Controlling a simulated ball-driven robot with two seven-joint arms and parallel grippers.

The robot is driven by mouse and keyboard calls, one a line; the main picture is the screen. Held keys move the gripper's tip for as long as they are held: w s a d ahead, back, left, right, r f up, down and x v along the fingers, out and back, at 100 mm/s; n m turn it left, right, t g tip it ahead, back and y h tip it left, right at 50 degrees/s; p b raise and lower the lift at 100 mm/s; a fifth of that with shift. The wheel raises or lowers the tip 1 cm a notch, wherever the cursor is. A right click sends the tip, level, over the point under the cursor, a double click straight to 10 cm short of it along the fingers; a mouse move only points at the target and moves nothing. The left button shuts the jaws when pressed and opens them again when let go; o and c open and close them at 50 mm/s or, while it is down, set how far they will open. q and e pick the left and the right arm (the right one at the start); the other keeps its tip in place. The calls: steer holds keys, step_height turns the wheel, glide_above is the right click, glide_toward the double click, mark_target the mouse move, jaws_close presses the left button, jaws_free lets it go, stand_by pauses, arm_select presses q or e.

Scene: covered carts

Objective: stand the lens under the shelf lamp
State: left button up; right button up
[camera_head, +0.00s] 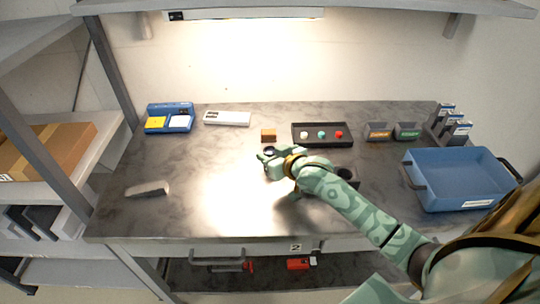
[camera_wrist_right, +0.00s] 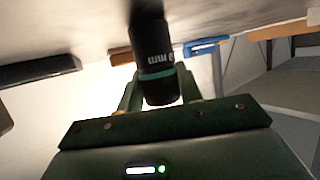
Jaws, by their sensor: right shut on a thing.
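The lens (camera_wrist_right: 155,60) is a black cylinder with white lettering and a teal ring. My right gripper (camera_wrist_right: 158,90) is shut on it, with a finger on either side. In the head view, my right gripper (camera_head: 268,160) is over the middle of the grey worktop (camera_head: 180,215), and only a small dark part of the lens (camera_head: 268,151) shows. I cannot tell whether the lens touches the worktop. The shelf lamp (camera_head: 245,14) is a lit white bar under the upper shelf, behind and above the gripper. My left gripper is out of view.
Behind the gripper stand a brown block (camera_head: 268,135) and a black tray (camera_head: 322,143) with three coloured pieces. A grey block (camera_head: 148,189) lies at left. The front-left worktop is clear.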

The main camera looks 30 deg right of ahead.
steer(key=o, duration=1.1)
steer(key=shift+f, duration=0.15)
steer(key=shift+c, duration=0.2)
steer(key=shift+s+r, duration=0.1)
steer(key=shift+r, duration=0.15)
steer(key=p+v, duration=0.3)
steer(key=v, duration=0.8)
steer(key=shift+s+p, duration=0.35)
steer(key=shift+s, duration=0.05)
steer(key=shift+d, duration=0.1)
